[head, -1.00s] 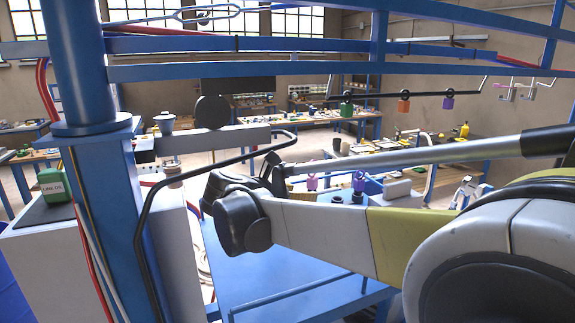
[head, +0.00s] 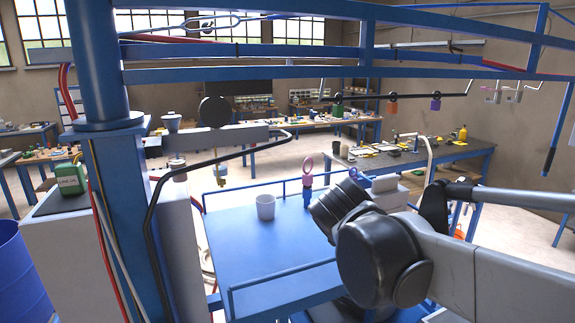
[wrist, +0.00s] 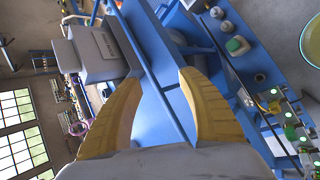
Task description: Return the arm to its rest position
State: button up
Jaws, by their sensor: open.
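My gripper (wrist: 160,90) shows in the wrist view with its two yellow fingers spread wide apart and nothing between them. Beyond the fingers are blue frame bars and a grey box-like housing (wrist: 98,52). In the head view my arm reaches in from the right edge, ending in dark joints over the right side of a blue platform (head: 235,245). The fingers cannot be made out there.
A light grey cup (head: 265,207) stands on the platform. A blue column (head: 115,190) with a grey cross arm (head: 215,138) rises at left. Blue rails (head: 330,73) cross overhead, with coloured tags on hooks below. A dark-topped bench (head: 420,155) stands behind.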

jog(key=s+d+f+m+y, duration=0.1)
jog(key=s+f+m+y, duration=0.1)
jog(key=s+f+m, duration=0.5)
jog(key=s+d+f+m+y, duration=0.2)
jog(key=s+m, duration=0.6)
jog(key=s, duration=0.2)
notch_tip(320, 180, down, 29)
jog(key=m+b, duration=0.1)
jog(key=b, duration=2.8)
jog(key=shift+s+a+y, duration=0.3)
jog(key=shift+s+a, duration=0.05)
jog(key=shift+s, duration=0.05)
